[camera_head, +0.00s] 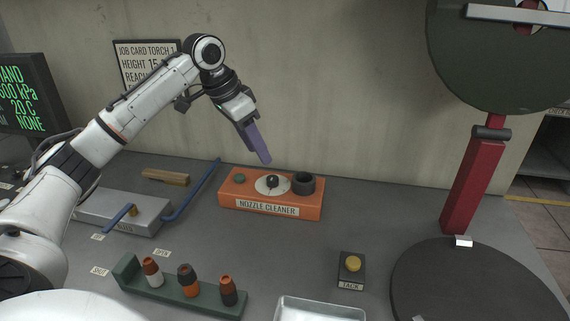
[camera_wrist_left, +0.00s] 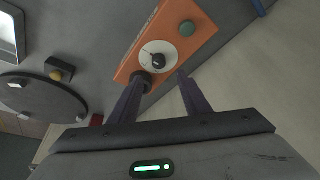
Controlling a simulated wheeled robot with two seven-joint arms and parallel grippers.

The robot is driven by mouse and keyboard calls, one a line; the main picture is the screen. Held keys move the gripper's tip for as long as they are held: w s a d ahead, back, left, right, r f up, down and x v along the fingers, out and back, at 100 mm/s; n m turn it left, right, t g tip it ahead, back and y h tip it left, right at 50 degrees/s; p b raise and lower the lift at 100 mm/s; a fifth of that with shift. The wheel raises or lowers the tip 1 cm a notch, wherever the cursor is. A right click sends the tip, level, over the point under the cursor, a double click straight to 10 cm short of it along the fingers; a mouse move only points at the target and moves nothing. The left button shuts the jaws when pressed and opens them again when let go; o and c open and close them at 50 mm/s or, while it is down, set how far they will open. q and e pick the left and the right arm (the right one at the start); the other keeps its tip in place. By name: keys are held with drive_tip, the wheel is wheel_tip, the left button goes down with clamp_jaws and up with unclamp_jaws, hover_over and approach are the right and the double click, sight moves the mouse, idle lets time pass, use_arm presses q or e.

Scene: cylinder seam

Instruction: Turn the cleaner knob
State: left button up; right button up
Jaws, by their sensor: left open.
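The orange nozzle cleaner box (camera_head: 230,199) stands at the back of the table. Its black knob (camera_head: 272,181) sits on a round white dial (camera_head: 262,187), with a green button (camera_head: 239,178) to the left and a dark round socket (camera_head: 303,183) to the right. My left gripper (camera_head: 265,160) hangs just above and behind the knob, pointing down. In the left wrist view my left gripper (camera_wrist_left: 156,80) is open, its two purple fingers apart and empty. The knob (camera_wrist_left: 158,61) shows beyond the fingertips, and the orange box (camera_wrist_left: 176,20) lies around it. My right gripper is out of view.
A green rack (camera_head: 208,302) with several nozzles stands in front. A yellow-topped TACK button (camera_head: 353,263) and a dark turntable (camera_head: 470,280) are at the right. A wall rises behind the cleaner.

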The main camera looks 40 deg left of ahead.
sight(271, 178)
use_arm(q)
drive_tip(key=x, duration=0.9)
drive_tip(key=shift+s+f, duration=0.15)
drive_tip(key=c, duration=1)
